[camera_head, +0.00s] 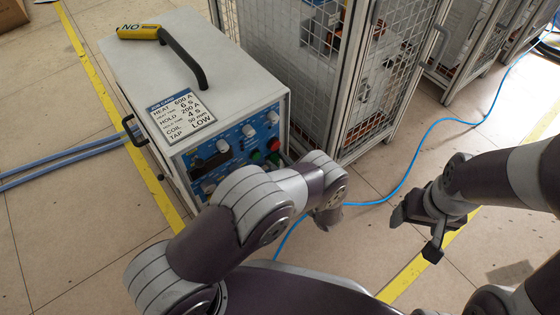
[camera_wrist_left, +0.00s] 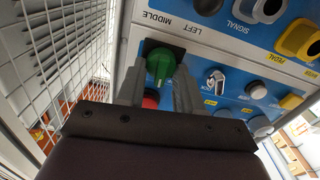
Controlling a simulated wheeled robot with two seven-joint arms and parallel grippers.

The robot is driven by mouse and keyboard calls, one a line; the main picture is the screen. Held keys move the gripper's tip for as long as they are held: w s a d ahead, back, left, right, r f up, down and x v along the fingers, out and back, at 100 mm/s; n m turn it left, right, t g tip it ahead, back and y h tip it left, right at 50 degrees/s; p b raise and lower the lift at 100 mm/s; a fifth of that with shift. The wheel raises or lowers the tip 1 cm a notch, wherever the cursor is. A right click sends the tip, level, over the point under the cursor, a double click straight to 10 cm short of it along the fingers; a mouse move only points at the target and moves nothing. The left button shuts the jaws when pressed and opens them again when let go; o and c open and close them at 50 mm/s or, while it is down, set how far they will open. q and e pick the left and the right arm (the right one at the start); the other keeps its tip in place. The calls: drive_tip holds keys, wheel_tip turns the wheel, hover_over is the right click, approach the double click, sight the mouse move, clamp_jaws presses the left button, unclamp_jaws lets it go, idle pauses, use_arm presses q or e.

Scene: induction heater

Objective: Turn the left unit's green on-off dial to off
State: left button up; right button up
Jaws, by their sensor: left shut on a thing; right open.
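The heater unit (camera_head: 150,70) is a pale box with a blue control panel (camera_head: 228,150) facing me. In the left wrist view, the green dial (camera_wrist_left: 159,62) sits on a black square plate at the panel's edge, beside the upside-down words LEFT and MIDDLE. The fingers of my left gripper (camera_wrist_left: 158,77) are on both sides of it and shut on it. A red button (camera_wrist_left: 150,98) shows between the fingers, partly hidden. In the head view, my left wrist covers the panel's lower right corner and the fingers are hidden. My right gripper (camera_head: 422,222) is open and empty, away from the unit.
A wire-mesh cage (camera_head: 335,75) stands close beside the panel on the right. A blue cable (camera_head: 408,165) crosses the floor. Hoses (camera_head: 65,158) run left.

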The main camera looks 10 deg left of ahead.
use_arm(q)
drive_tip(key=n, duration=0.3)
drive_tip(key=shift+s+n, duration=0.1)
drive_tip(key=shift+n, duration=0.2)
drive_tip(key=shift+s+a+f+n+p, duration=0.1)
drive_tip(key=shift+n+p, duration=0.35)
drive_tip(key=shift+n, duration=1.55)
drive_tip(key=o, duration=1)
